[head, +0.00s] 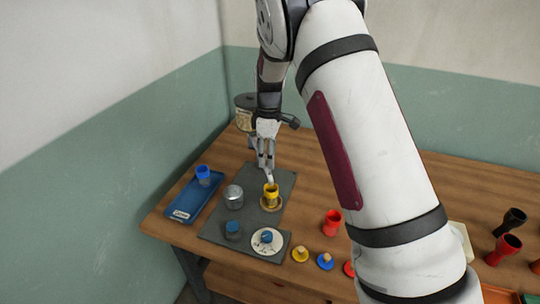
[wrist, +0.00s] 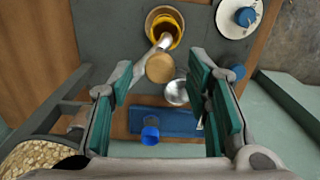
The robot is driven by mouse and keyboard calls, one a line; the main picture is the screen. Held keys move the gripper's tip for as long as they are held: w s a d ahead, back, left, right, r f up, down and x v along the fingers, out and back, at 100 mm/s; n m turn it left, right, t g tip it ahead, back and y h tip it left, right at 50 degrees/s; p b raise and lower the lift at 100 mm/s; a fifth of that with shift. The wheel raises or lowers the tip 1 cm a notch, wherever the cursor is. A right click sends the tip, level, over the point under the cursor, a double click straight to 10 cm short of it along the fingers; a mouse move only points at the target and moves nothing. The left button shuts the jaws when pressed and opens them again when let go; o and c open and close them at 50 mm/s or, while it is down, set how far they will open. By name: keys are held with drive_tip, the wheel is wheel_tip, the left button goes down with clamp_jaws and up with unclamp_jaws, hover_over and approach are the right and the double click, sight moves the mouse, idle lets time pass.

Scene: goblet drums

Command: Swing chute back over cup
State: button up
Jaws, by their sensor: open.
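The yellow cup (head: 270,190) stands upright on a round wooden coaster on the grey mat; it shows at the top of the wrist view (wrist: 172,24). The pale metal chute (wrist: 164,43) has its end overlapping the cup's near rim in the wrist view; in the head view its tip (head: 271,175) shows just behind the cup. A round wooden knob (wrist: 160,68) appears beside the chute. My gripper (head: 265,163) is open, pointing down behind the cup; in the wrist view (wrist: 160,75) its teal-padded fingers stand either side of the knob. Contact cannot be told.
A grain-filled hopper (head: 246,112) stands behind my gripper. A silver tin (head: 233,196) is left of the cup. A blue tray (head: 190,203) with a blue cup lies further left. A white disc (head: 268,248) with a blue knob is in front; red cup (head: 332,222) right.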

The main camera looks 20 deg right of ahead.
drive_tip(key=shift+f, duration=0.35)
drive_tip(key=shift+c, duration=0.5)
clamp_jaws()
drive_tip(key=shift+a, duration=0.1)
drive_tip(key=w+a+m+b, duration=0.3)
drive_tip(key=a+m+b, duration=0.2)
drive_tip(key=a+m, duration=0.5)
drive_tip(key=shift+w+a, duration=0.15)
drive_tip(key=shift+a, duration=0.45)
